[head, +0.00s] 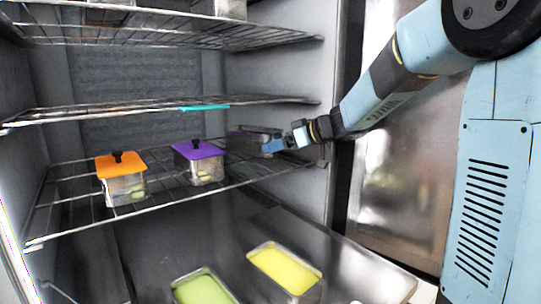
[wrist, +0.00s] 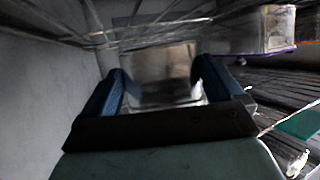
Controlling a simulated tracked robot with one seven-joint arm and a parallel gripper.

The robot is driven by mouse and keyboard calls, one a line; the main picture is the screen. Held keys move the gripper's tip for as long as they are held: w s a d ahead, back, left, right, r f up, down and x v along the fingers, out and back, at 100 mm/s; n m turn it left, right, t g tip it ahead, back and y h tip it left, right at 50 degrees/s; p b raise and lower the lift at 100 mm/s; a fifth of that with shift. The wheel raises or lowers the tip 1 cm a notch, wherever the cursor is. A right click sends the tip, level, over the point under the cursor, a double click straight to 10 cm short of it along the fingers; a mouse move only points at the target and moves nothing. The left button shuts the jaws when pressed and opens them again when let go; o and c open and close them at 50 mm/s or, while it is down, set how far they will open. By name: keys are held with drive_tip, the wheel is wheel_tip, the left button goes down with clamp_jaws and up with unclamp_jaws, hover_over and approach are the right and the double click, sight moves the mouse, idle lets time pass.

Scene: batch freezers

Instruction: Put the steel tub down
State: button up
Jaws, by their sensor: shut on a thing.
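The steel tub (head: 242,137) is inside the freezer, over the right part of the lower wire shelf (head: 75,232). My gripper (head: 270,147) reaches in from the right and is shut on it. In the wrist view the tub (wrist: 162,72) shows as a shiny metal block between the two blue fingers. That view looks upside down. The tub sits close to the freezer's right wall. I cannot tell whether its base touches the shelf wires. The gripper partly hides its near end.
A purple-lidded tub (head: 198,162) stands left of the steel tub, and an orange-lidded tub (head: 121,178) stands farther left. Another wire shelf (head: 130,113) with a teal strip (head: 204,107) is above. Yellow (head: 285,266) and green (head: 203,287) trays are below.

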sight(278, 153)
drive_tip(key=shift+w+a, duration=0.5)
drive_tip(key=shift+w, duration=0.2)
drive_tip(key=shift+f, duration=1.7)
drive_tip(key=o, duration=1.2)
drive_tip(key=shift+f, duration=0.1)
drive_tip(key=v, duration=1.2)
